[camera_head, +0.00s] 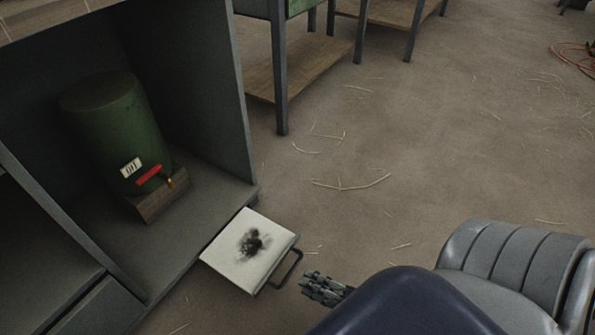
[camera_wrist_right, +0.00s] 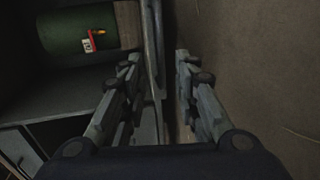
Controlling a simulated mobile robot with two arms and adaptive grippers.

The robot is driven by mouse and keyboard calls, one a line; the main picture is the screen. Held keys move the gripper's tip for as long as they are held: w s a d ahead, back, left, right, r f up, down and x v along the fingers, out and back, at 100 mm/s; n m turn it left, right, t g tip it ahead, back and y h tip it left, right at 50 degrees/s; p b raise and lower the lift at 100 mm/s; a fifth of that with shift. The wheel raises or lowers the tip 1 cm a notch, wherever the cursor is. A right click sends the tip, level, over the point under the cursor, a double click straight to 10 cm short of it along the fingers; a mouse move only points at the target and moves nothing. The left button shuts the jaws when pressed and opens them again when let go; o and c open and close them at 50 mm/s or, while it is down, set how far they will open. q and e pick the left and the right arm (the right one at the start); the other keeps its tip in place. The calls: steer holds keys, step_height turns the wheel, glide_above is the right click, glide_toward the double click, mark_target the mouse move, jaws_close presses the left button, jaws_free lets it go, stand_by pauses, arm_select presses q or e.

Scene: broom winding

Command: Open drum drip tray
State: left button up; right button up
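The drip tray (camera_head: 270,233) is a pale, flat tray with a black stain. My left gripper is in neither view.
The grey cabinet (camera_head: 225,90) stands on the left, with its side wall beside the tray. A workbench with a wooden lower shelf (camera_head: 305,66) stands behind. The floor to the right is open, with scattered straw (camera_head: 350,185) and a red cable (camera_head: 570,60) far right.

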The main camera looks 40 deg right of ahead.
steer(key=shift+v, duration=1.95)
